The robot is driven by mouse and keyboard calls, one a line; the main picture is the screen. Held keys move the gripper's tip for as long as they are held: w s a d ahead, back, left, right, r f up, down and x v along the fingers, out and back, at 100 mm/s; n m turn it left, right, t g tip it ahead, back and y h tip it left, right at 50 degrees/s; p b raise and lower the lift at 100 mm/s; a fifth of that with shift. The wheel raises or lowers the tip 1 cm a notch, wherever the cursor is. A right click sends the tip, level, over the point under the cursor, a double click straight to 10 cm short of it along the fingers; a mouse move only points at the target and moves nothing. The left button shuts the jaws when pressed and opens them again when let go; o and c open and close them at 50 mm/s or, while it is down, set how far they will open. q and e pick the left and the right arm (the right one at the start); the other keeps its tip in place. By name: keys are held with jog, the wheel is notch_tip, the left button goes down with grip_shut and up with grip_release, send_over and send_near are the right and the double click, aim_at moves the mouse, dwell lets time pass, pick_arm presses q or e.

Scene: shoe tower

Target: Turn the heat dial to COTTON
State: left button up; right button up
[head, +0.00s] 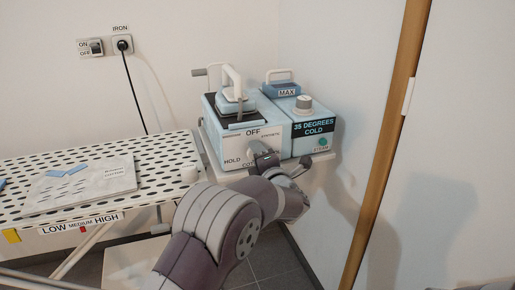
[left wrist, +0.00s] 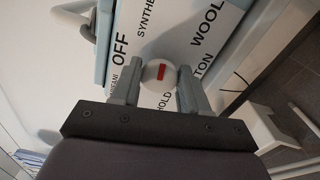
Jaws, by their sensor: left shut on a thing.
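The heat dial (left wrist: 158,76) is a round white knob with a short red mark on the front of the pale blue steam station (head: 226,150). In the left wrist view, labels OFF, SYNTHETIC (cut off), WOOL, COTTON (partly covered) and HOLD surround it. The red mark runs roughly up and down in that view; I cannot tell for sure which label it points at. My left gripper (left wrist: 160,90) is shut on the dial, one finger on each side. In the head view my left gripper (head: 263,158) reaches the front panel and hides part of the COTTON label. My right gripper is not in view.
An iron (head: 234,92) rests on top of the station. Beside it is a tank (head: 283,90) marked MAX and a display (head: 314,127) reading 35 DEGREES COLD. A perforated ironing board (head: 40,165) with a folded cloth (head: 85,180) is at left. A wall stands close at right.

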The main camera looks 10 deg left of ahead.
pick_arm(q)
jog(key=shift+s+a+f+m+p, duration=0.1)
jog(key=shift+f+m+p, duration=0.05)
jog(key=shift+m+p, duration=4.2)
jog(key=shift+s+a+f+m+p, duration=0.15)
jog(key=shift+m+p, duration=3)
jog(key=shift+m, duration=2.3)
jog(key=shift+w+d, duration=0.1)
jog(key=o, duration=1)
